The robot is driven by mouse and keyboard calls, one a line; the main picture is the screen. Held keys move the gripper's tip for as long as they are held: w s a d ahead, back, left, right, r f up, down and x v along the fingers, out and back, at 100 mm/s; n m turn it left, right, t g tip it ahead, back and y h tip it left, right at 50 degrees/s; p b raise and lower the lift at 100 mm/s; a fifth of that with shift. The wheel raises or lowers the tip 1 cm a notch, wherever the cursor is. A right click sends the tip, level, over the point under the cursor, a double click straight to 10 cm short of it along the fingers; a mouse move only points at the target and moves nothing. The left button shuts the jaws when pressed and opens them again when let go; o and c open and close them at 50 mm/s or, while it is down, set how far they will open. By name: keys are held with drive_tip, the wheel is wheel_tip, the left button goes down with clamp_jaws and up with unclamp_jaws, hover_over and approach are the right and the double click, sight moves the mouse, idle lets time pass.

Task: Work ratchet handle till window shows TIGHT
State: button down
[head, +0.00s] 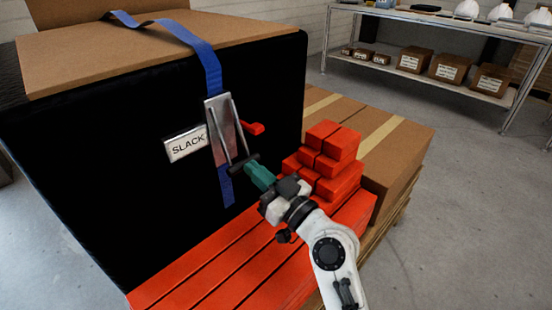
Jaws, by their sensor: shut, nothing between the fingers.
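A grey metal ratchet (222,130) sits on a blue strap (207,62) against the black side of a large load. Its dark handle bar (243,165) is at the lower end of the ratchet. A white window plate (186,144) at its left reads SLACK. A red tab (253,128) sticks out at its right. My gripper (256,173), with green fingers, is shut and empty at the right end of the handle bar. I cannot tell whether the fingers touch the bar.
Red blocks (328,150) are stacked just right of my gripper, beside a cardboard box (400,150). Red planks (235,262) lie below. A metal shelf (440,82) with boxes and white helmets stands at the back right. The grey floor at right is clear.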

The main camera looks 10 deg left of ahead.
drive_tip(key=shift+w+a+f+b, duration=0.65)
drive_tip(key=shift+a+b, duration=0.25)
drive_tip(key=shift+b, duration=0.6)
drive_tip(key=shift+w+a+f+b, duration=0.65)
drive_tip(key=shift+a+b, duration=0.2)
drive_tip(key=shift+b, duration=0.65)
